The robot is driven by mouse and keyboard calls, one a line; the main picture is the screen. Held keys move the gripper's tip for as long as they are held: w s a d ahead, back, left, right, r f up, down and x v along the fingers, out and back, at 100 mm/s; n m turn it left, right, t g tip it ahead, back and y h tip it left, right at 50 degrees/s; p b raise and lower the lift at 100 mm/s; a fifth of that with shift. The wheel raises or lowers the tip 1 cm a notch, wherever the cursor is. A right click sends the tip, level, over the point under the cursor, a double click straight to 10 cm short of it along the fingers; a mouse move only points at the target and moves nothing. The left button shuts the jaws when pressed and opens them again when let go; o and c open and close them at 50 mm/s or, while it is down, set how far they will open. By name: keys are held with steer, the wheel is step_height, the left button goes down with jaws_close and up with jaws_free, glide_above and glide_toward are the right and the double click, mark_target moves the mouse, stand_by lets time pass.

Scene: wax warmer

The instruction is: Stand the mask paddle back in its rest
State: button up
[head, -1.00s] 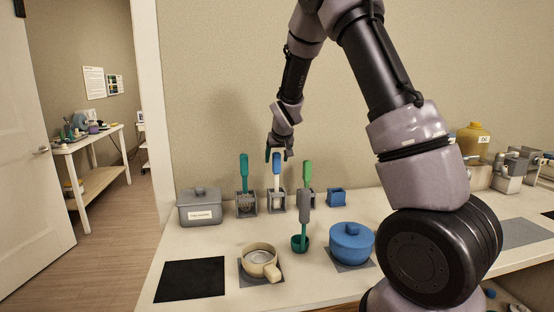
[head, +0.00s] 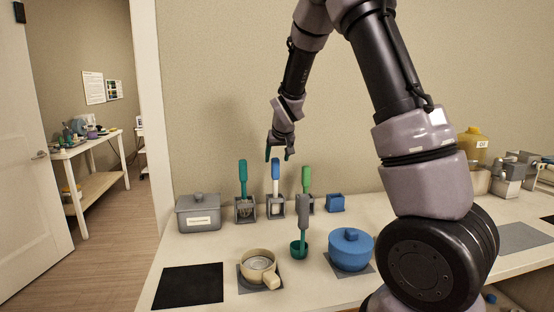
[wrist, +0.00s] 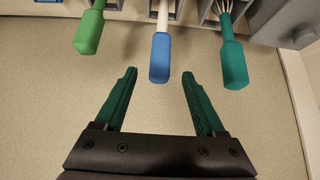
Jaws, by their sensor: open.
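A tool with a blue handle (head: 276,169) and a white shaft stands upright in a grey rest (head: 275,210), the middle of three. Its handle end also shows in the wrist view (wrist: 159,62). I cannot tell for sure which is the mask paddle. My gripper (head: 277,158) is open and empty at the top of the blue handle. In the wrist view, its green fingertips (wrist: 160,75) are apart, either side of the blue handle's end, not touching it.
A teal-handled whisk (head: 243,175) and a green-handled tool (head: 306,178) stand close on either side. A black mat (head: 188,286) is bare.

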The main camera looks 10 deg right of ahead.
steer(key=shift+v, duration=1.7)
steer(key=v, duration=1)
steer(key=shift+s+r, duration=0.25)
steer(key=shift+s, duration=0.1)
steer(key=shift+d, duration=0.1)
steer(key=s+d+r+m+y, duration=0.1)
steer(key=s+d+r+m, duration=0.1)
steer(key=s, duration=1.1)
steer(key=s+d+r+m+y, duration=0.1)
steer(key=s+d+r+m, duration=0.1)
steer(key=s, duration=1.2)
step_height(320, 180, up, 2)
steer(key=shift+s+d+r, duration=0.1)
steer(key=shift+s+d, duration=0.2)
steer(key=shift+d, duration=0.5)
